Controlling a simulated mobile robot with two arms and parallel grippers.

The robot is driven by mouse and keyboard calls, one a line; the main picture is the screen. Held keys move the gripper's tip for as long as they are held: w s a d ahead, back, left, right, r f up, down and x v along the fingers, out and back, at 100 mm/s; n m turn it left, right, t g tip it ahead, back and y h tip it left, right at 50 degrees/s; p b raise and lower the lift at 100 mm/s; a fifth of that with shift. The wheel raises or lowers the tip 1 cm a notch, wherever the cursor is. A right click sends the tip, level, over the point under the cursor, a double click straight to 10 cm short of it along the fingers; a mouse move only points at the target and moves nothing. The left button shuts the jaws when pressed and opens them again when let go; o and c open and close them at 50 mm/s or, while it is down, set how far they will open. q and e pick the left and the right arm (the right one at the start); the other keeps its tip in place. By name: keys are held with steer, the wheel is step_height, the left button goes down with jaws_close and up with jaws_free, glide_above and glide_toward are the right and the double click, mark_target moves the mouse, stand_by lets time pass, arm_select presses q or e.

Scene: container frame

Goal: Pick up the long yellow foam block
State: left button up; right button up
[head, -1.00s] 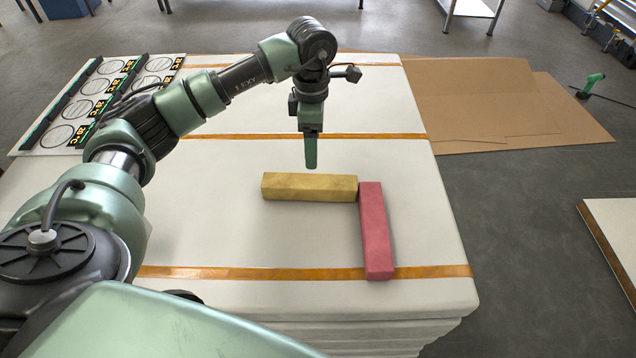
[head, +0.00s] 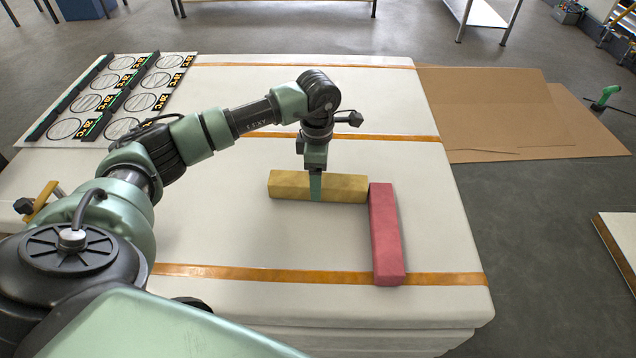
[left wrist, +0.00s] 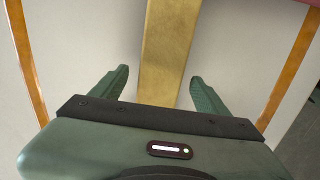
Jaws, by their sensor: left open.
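The long yellow foam block (head: 345,188) lies flat across the middle of the white stack. It also shows in the left wrist view (left wrist: 168,50), running away from me between the two fingers. My left gripper (head: 315,198) points down over the block's middle. In the left wrist view my left gripper (left wrist: 158,88) is open, with one finger on each side of the block and a gap on both sides. In the head view one finger hides a strip of the block's near face.
A red foam block (head: 386,235) lies at right angles by the yellow block's right end. Orange straps (head: 225,271) cross the white stack (head: 220,235). A panel with circles (head: 120,100) lies at the back left. Brown cardboard (head: 490,105) is on the right.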

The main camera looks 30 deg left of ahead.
arm_select(q)
steer(key=shift+d+f, duration=0.1)
steer(key=shift+f, duration=0.7)
steer(key=c, duration=1.4)
steer(key=shift+r, duration=0.15)
